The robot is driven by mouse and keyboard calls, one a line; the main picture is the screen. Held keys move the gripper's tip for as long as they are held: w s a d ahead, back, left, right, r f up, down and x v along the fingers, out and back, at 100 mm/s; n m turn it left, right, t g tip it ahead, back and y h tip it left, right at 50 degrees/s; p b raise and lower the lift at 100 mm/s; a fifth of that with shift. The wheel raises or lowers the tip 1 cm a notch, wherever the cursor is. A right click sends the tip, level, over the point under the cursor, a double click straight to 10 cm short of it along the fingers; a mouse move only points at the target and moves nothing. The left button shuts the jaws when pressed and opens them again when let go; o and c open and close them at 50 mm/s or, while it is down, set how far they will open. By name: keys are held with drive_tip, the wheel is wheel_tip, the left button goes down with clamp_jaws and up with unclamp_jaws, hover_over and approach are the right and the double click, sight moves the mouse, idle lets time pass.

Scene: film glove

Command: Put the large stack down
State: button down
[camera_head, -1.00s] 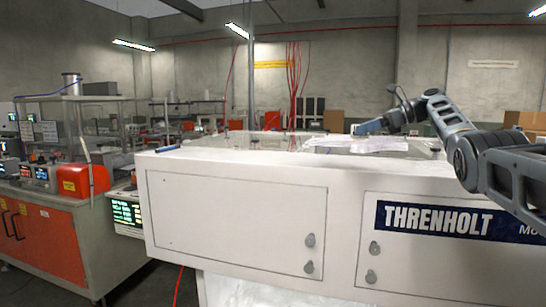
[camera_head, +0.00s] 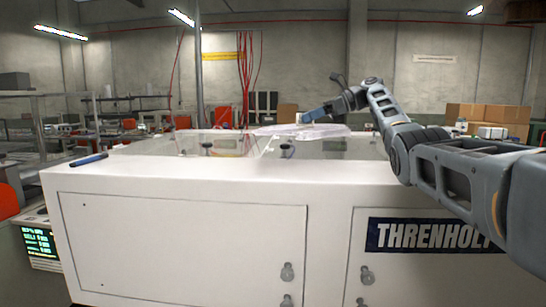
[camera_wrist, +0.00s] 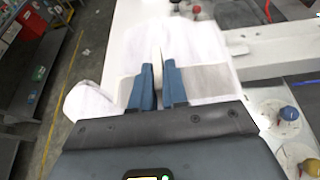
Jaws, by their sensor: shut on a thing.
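My gripper (camera_head: 313,115) is over the far part of the white cabinet top in the head view. In the wrist view my gripper (camera_wrist: 158,88) has its blue fingers close together, shut on a white, soft-looking stack (camera_wrist: 190,42). The stack spreads out beyond and to both sides of the fingers, with a white lobe at the left. In the head view the stack (camera_head: 285,131) shows as a pale, flat sheet under the fingertips. I cannot tell whether it touches the cabinet top (camera_head: 190,175).
A dark blue pen-like thing (camera_head: 88,160) lies at the cabinet's left front edge. The front of the top is clear.

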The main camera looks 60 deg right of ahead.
sight(335, 134)
drive_tip(key=w+a+f, duration=0.1)
drive_tip(key=a+f, duration=0.1)
drive_tip(key=a, duration=0.1)
drive_tip(key=w+a+f, duration=0.1)
drive_tip(key=a+f, duration=0.1)
drive_tip(key=a, duration=0.1)
drive_tip(key=a+f+p, duration=0.1)
drive_tip(key=a+f, duration=0.1)
drive_tip(key=a, duration=0.1)
drive_tip(key=shift+w+a, duration=0.3)
drive_tip(key=shift+w, duration=0.1)
drive_tip(key=shift+f+p, duration=0.45)
drive_tip(key=shift+f, duration=1.6)
drive_tip(key=c, duration=1.1)
unclamp_jaws()
drive_tip(key=shift+c, duration=0.2)
drive_tip(key=b+v, duration=0.2)
drive_tip(key=v, duration=1)
